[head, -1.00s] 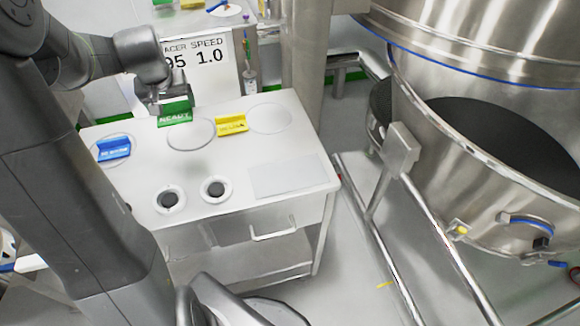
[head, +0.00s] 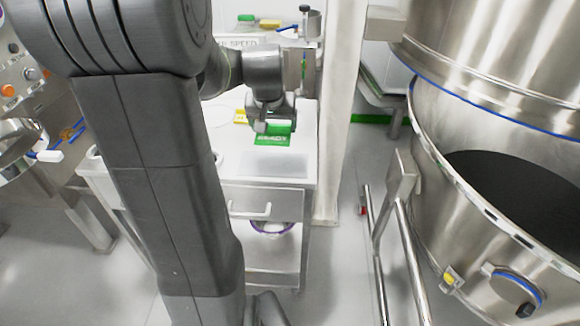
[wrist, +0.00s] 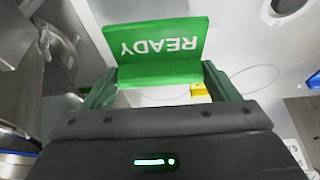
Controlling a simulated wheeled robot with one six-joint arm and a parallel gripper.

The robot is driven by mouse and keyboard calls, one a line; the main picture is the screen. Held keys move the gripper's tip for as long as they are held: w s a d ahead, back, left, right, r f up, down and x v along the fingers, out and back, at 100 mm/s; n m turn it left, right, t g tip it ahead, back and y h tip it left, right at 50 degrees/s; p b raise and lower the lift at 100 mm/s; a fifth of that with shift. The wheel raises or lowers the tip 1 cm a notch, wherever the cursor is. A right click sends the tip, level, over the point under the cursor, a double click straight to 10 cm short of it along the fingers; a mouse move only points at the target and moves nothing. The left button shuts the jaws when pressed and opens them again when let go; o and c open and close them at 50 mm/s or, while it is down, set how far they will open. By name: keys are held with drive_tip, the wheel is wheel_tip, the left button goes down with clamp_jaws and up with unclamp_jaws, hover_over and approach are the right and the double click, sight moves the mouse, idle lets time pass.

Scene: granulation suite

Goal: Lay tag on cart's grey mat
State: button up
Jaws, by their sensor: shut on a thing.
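The green READY tag (head: 272,138) is held by my gripper (head: 272,122) above the cart's white top, close to the far edge of the grey mat (head: 275,168). The mat is a pale grey rectangle, bare where it shows, at the cart's near right. In the wrist view, the tag (wrist: 158,38) spans between the fingers of my gripper (wrist: 160,80), with its lettering upside down. I cannot tell how high the tag is over the cart.
A yellow tag (head: 240,117) stands left of my gripper. My arm hides much of the cart's left side. A large steel vessel (head: 500,150) with a tubular frame stands to the right. Open floor shows between it and the cart.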

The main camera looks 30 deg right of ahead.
sight(275, 157)
wheel_tip(275, 157, down, 9)
drive_tip(key=shift+w+r+b, duration=0.1)
drive_tip(key=shift+b, duration=0.25)
drive_tip(key=shift+f, duration=0.25)
drive_tip(key=o, duration=0.9)
drive_tip(key=shift+r, duration=0.1)
drive_tip(key=shift+a+r, duration=0.1)
drive_tip(key=shift+r, duration=0.4)
drive_tip(key=p+v, duration=0.1)
drive_tip(key=v, duration=1)
drive_tip(key=shift+r, duration=0.15)
